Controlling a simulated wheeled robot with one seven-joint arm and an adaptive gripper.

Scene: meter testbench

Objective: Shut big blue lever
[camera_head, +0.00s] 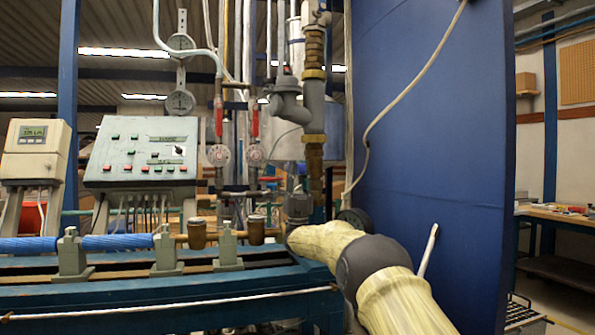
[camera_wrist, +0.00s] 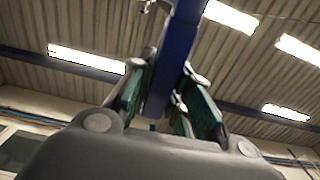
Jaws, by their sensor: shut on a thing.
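In the wrist view, a blue bar (camera_wrist: 183,40), which looks like the big blue lever, runs from the top edge down between the fingers of my gripper (camera_wrist: 168,88). The green-lined fingers are shut on the bar, one on each side. The bar's lower part and its pivot are hidden or out of this view. In the head view, my arm reaches from the bottom right toward the right end of the bench. My gripper and the held lever cannot be made out there.
A blue bench (camera_head: 180,300) with clamps and a blue pipe (camera_head: 110,243) fills the lower left. A control box (camera_head: 145,152) stands behind it. Vertical pipes with red valve handles (camera_head: 219,116) rise at the middle. A large blue panel (camera_head: 440,130) stands close to my arm's right.

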